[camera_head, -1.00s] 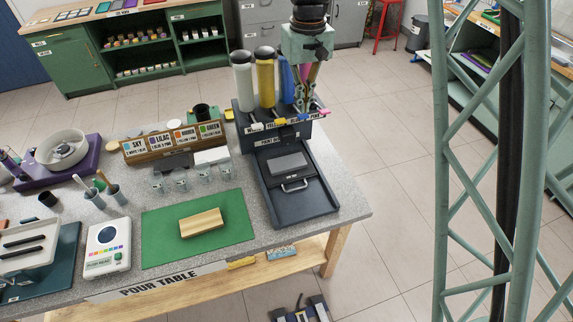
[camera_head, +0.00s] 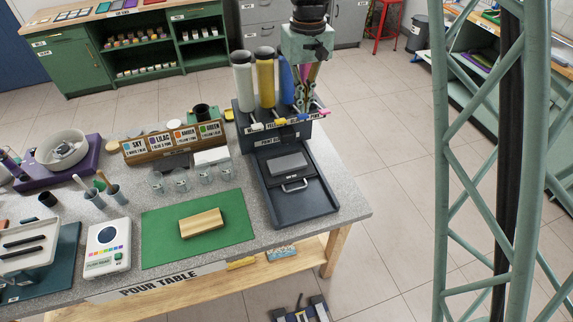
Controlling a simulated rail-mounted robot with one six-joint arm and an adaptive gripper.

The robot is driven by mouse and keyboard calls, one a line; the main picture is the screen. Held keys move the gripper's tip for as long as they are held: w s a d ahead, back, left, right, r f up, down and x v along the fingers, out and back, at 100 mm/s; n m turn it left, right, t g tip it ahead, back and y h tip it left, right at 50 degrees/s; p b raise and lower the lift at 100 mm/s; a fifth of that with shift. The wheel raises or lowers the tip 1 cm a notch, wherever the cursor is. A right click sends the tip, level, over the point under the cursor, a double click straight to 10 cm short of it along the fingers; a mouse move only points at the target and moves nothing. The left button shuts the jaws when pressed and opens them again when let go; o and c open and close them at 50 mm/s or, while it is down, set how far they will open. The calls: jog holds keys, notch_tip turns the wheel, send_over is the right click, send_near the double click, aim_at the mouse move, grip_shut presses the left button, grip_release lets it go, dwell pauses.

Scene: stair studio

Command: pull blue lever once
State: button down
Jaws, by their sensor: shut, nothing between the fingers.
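The paint dispenser (camera_head: 272,130) stands at the back right of the pour table. It has a white, a yellow and a blue tube (camera_head: 286,82); a pink one is mostly hidden behind my gripper. Small levers stick out of its front: white (camera_head: 257,127), yellow (camera_head: 281,121) and pink (camera_head: 322,112). The blue lever (camera_head: 303,117) is between the yellow and pink ones and is largely covered by my fingers. My gripper (camera_head: 304,107) points down, shut and empty, with its fingertips right at the blue lever. I cannot tell whether they touch it.
Below the levers is a dark tray (camera_head: 292,208) with a grey scale plate (camera_head: 288,163). To the left are a wooden card rack (camera_head: 174,144), clear cups (camera_head: 182,182) and a green mat (camera_head: 236,233) with a wooden block (camera_head: 201,223). A green lattice column stands at right.

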aim_at(303, 115)
jog(key=shift+f+b, duration=1.9)
jog(key=shift+f, duration=1.35)
jog(key=shift+r, duration=0.25)
jog(key=shift+r+p, duration=1.55)
jog(key=shift+r, duration=1.45)
jog(key=shift+r, duration=0.15)
jog(key=shift+r+p, duration=1.4)
jog(key=shift+r, duration=1.45)
